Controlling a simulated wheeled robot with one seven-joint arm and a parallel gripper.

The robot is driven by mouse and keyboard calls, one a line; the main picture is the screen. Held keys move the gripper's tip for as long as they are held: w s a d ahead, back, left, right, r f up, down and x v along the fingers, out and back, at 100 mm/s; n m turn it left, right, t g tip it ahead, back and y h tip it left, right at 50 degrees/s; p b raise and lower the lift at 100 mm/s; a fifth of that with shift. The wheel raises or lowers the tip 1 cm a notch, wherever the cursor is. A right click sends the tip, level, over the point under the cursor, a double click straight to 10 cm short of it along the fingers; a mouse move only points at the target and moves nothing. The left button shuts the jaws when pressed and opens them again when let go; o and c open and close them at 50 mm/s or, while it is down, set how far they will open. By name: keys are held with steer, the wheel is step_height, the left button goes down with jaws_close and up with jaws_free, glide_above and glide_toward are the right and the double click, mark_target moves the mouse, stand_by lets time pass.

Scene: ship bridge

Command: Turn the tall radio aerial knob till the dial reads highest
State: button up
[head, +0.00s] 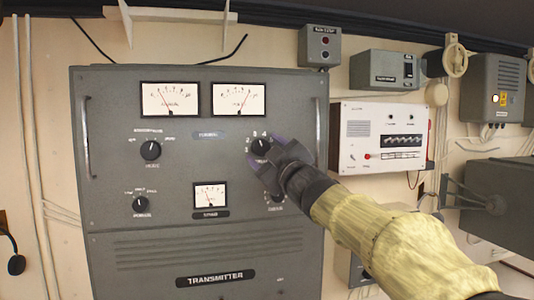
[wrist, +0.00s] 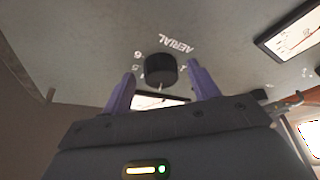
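The aerial knob (head: 260,145) is a round black knob on the right of the grey transmitter panel, with numbers around it. In the wrist view the black knob (wrist: 160,68) sits under the upside-down word AERIAL. My gripper (head: 265,150) is at the knob in the head view and partly covers its label. In the wrist view my gripper (wrist: 161,85) has its two purple fingers apart, with the knob between and just beyond the tips. Contact is not visible. The right large meter (head: 238,99) and the small meter (head: 210,196) have red needles, the latter near mid-scale.
The left large meter (head: 169,99) and two other black knobs, an upper one (head: 150,150) and a lower one (head: 140,204), are on the panel's left. Another knob (head: 276,197) is below my gripper. A handle (head: 322,120) runs down the panel's right edge. A white unit (head: 380,138) hangs to the right.

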steer(key=shift+f, duration=0.15)
steer(key=shift+s+d+f, duration=0.15)
steer(key=shift+s+d, duration=0.05)
steer(key=shift+s, duration=0.05)
steer(key=b+v, duration=0.6)
steer(key=v, duration=1)
steer(key=shift+s+d, duration=0.2)
steer(key=shift+s, duration=0.1)
